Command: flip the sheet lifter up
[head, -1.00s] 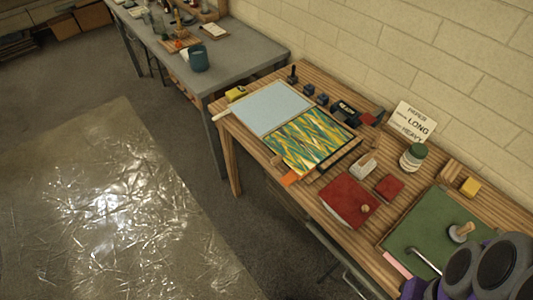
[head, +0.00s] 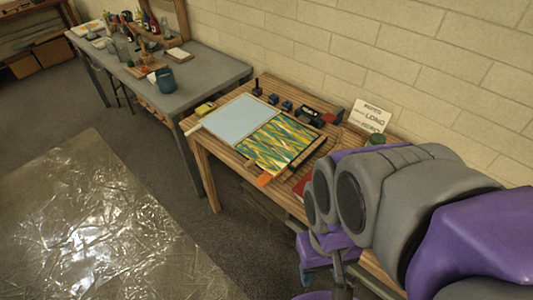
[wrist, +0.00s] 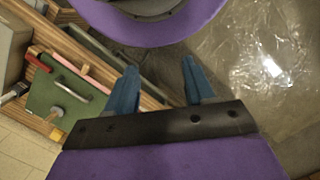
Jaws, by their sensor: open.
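A light blue flat panel (head: 228,118) lies on the wooden table, side by side with a marbled green, yellow and white sheet (head: 275,143). An orange tab (head: 264,180) sits at the sheet's front corner. I cannot tell for certain which part is the sheet lifter; nothing there stands raised. My gripper (wrist: 158,68) shows in the wrist view with two blue fingers apart and nothing between them. It is over the table's front edge and the floor, clear of the panel and sheet. My arm hides the table's right part in the head view.
In the wrist view a green board (wrist: 45,95) with a metal handle and knob lies left of the fingers. A grey table (head: 165,88) with bottles stands beyond. A sign (head: 371,116) leans by the wall. A shiny plastic sheet (head: 90,225) covers open floor at left.

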